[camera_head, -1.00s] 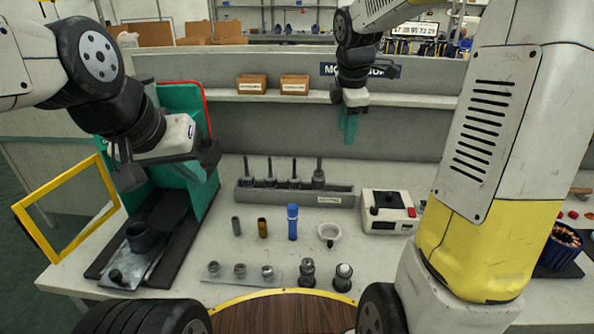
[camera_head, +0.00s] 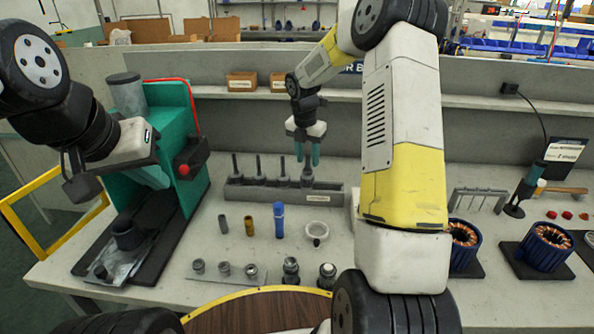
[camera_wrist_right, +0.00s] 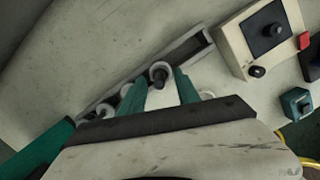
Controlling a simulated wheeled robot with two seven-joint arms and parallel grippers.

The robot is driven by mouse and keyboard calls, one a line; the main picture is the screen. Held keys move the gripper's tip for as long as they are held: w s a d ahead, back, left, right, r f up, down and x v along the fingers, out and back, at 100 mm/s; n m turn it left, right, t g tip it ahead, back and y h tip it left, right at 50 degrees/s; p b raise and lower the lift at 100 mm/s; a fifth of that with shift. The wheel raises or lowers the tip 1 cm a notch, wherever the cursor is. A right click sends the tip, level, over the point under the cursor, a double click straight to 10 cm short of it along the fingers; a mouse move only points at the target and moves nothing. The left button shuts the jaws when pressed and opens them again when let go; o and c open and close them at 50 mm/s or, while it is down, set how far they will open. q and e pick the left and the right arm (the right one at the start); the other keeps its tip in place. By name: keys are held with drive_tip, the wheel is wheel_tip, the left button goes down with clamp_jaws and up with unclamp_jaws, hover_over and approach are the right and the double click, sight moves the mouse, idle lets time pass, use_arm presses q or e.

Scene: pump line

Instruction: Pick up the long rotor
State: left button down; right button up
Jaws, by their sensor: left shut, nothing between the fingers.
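Several dark rotors stand upright with thin shafts in a long grey rack (camera_head: 335,196) at the back of the bench. The rightmost rotor (camera_head: 307,181) has my right gripper (camera_head: 308,160) just above it, with fingers pointing down on either side of its shaft. In the right wrist view the right gripper (camera_wrist_right: 165,92) is open, and a rotor (camera_wrist_right: 160,74) shows between and beyond its fingertips. I cannot tell from the pictures whether it is gripped or which rotor is longest. My left gripper (camera_head: 152,177) is shut and empty beside the green press (camera_head: 192,140).
A blue cylinder (camera_head: 279,220), a brass sleeve (camera_head: 249,225) and a white ring (camera_head: 317,230) stand in front of the rack. A white control box (camera_wrist_right: 250,45) is right of the rack. Copper-wound stators (camera_head: 546,246) sit at the right. A shelf runs behind.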

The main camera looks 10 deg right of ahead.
drive_tip(key=shift+w+f, duration=0.15)
drive_tip(key=shift+f, duration=0.7)
drive_tip(key=shift+c, duration=0.5)
clamp_jaws()
drive_tip(key=shift+r, duration=0.1)
